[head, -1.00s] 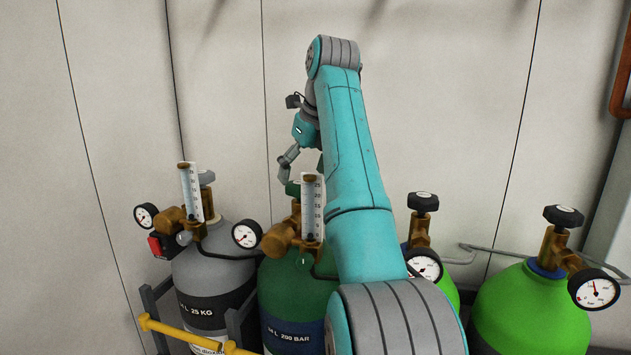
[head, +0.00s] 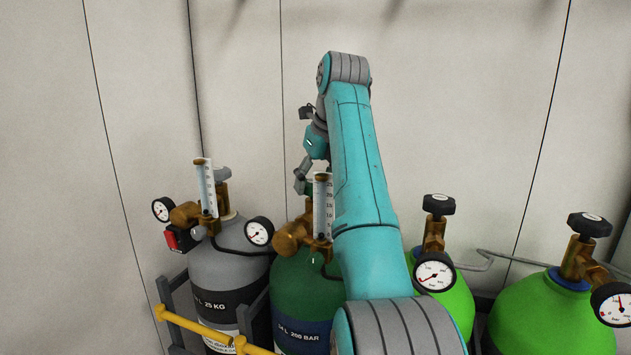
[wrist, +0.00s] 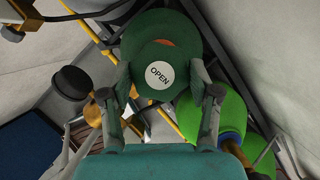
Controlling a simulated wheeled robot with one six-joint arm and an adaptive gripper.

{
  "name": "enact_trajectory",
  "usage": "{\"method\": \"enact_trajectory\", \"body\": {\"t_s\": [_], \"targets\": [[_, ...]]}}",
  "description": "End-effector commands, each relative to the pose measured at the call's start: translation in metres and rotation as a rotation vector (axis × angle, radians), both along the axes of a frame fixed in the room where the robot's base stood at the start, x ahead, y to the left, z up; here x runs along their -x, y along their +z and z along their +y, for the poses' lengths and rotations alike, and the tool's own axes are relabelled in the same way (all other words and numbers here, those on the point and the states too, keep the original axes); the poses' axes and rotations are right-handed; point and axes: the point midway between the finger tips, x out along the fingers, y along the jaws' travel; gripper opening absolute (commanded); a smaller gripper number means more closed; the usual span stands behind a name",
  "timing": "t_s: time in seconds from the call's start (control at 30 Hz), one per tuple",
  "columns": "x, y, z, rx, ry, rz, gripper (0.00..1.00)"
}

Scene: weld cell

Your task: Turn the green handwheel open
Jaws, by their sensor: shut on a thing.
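The green handwheel (wrist: 163,52) shows in the wrist view, with a round white label reading "OPEN" on its hub. My gripper (wrist: 161,92) has one finger on each side of the wheel and is shut on it. In the head view my gripper (head: 303,178) is above the dark green cylinder (head: 297,290), at the top of its brass valve. My own arm and the flow tube hide most of the handwheel there. How far the wheel is turned cannot be told.
A grey cylinder (head: 228,255) with gauges stands to the left. Two bright green cylinders with black-knobbed valves stand to the right, the outer one (head: 545,315) more exposed. A flow tube (head: 323,205) stands close by my gripper. A yellow rail (head: 200,326) runs in front. A pale wall is behind.

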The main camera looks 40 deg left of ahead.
Motion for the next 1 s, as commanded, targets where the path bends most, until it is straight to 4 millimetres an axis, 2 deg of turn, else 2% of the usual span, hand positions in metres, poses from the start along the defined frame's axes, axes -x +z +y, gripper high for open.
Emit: {"method": "enact_trajectory", "body": {"t_s": [0.27, 0.7, 1.0], "targets": [[-0.0012, -0.0008, -0.0006, 0.001, 0.073, 0.001, 0.27], [-0.0025, -0.0008, -0.0011, 0.002, 0.376, 0.003, 0.27], [-0.0028, -0.0012, -0.0010, 0.002, 0.498, 0.003, 0.27]]}}
